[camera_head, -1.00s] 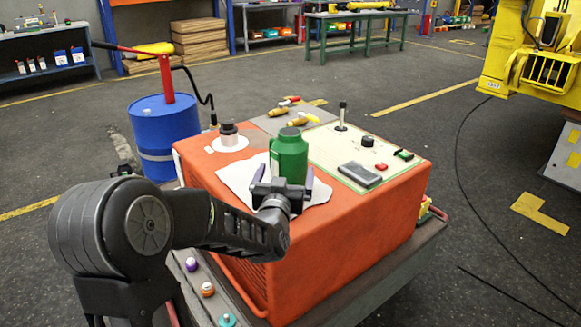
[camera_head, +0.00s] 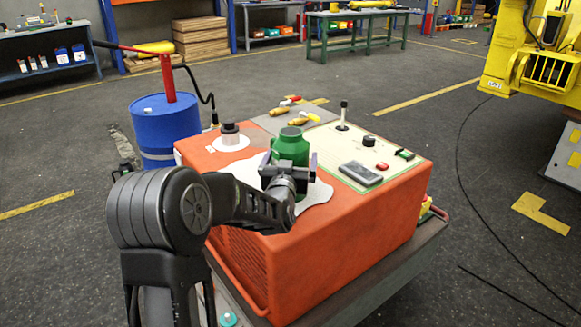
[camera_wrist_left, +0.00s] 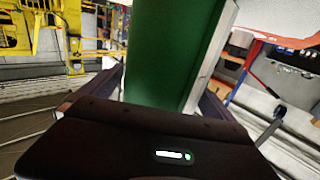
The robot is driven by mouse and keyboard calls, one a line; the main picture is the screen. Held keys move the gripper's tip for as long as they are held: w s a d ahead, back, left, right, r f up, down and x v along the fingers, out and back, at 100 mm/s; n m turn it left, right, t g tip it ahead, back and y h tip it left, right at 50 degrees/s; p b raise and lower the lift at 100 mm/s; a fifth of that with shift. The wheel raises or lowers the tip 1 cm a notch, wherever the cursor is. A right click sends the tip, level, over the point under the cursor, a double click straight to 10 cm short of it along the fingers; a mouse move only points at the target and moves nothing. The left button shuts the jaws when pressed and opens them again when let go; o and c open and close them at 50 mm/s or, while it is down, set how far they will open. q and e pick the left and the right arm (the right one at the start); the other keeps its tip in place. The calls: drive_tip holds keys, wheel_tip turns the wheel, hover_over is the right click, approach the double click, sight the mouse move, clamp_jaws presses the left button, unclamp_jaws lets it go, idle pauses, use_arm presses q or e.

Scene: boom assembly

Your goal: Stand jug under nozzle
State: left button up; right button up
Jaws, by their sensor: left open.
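The green jug (camera_head: 291,147) stands upright on a white patch on top of the orange cabinet. My left gripper (camera_head: 291,166) is open at the jug's near side, with one finger on each side of it. The gripper hides the jug's lower part. In the left wrist view the jug (camera_wrist_left: 172,50) fills the space between the fingers; whether they touch it I cannot tell. A black hose from the red pump (camera_head: 168,78) on the blue drum (camera_head: 165,127) hangs down to a small dark nozzle (camera_head: 214,118) at the cabinet's back left. My right gripper is not in view.
The orange cabinet (camera_head: 330,225) also carries a black-capped fitting (camera_head: 230,135) on a white ring, left of the jug. A control panel with a lever (camera_head: 343,115) and a dark flat box (camera_head: 361,173) lies to the right. Yellow-handled tools (camera_head: 293,115) lie behind.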

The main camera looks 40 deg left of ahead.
sight(291, 131)
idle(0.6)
use_arm(q)
drive_tip(key=shift+r, duration=0.1)
drive_tip(key=c, duration=1.6)
wheel_tip(291, 131, up, 10)
drive_tip(key=shift+p, duration=0.8)
drive_tip(key=shift+c, duration=0.2)
